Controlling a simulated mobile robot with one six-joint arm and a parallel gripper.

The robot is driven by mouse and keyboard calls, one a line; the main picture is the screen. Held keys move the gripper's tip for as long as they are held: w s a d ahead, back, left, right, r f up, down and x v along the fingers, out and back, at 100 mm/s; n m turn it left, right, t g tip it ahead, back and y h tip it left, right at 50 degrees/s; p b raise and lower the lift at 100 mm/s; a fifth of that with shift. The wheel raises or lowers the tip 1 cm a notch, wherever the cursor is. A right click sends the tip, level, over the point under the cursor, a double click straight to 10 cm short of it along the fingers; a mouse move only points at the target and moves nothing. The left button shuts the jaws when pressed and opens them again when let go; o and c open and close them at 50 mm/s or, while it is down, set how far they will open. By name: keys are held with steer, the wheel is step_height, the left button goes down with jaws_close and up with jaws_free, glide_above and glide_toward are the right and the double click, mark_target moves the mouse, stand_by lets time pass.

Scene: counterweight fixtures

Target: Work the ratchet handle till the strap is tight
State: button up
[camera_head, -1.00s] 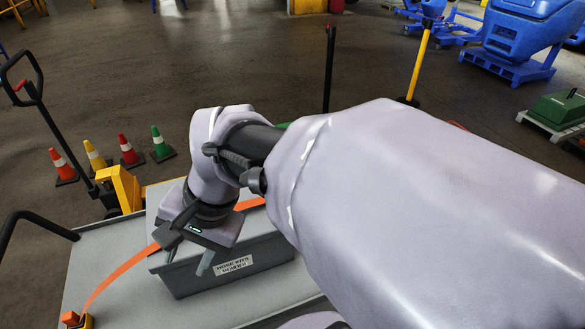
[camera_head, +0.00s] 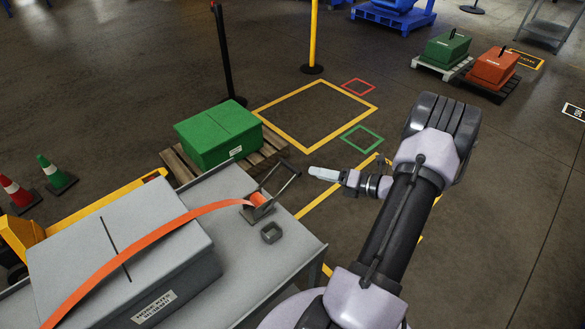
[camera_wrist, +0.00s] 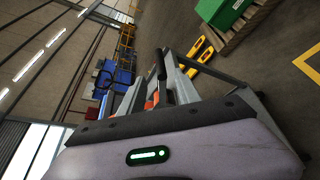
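The ratchet (camera_head: 259,206) stands on the grey cart deck right of the grey box, with its dark handle (camera_head: 287,182) raised and leaning right. The orange strap (camera_head: 165,230) runs from the ratchet over the box lid to the lower left; it bows between ratchet and box. My gripper (camera_head: 318,172) is just right of the handle's top, pointing left; contact cannot be told. In the wrist view its fingers (camera_wrist: 155,95) look spread, with orange showing between them and a dark bar beyond. Nothing is clearly held.
The lidded grey box (camera_head: 190,255) fills the deck's left part. A green crate (camera_head: 216,135) on a pallet stands behind the cart. Two posts (camera_head: 312,45) stand farther back. Floor to the right is mostly open.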

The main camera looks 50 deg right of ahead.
mark_target(290, 165)
steer(key=b+x, duration=0.2)
steer(key=x, duration=0.9)
steer(key=shift+w, duration=0.1)
jaws_close()
stand_by(0.9)
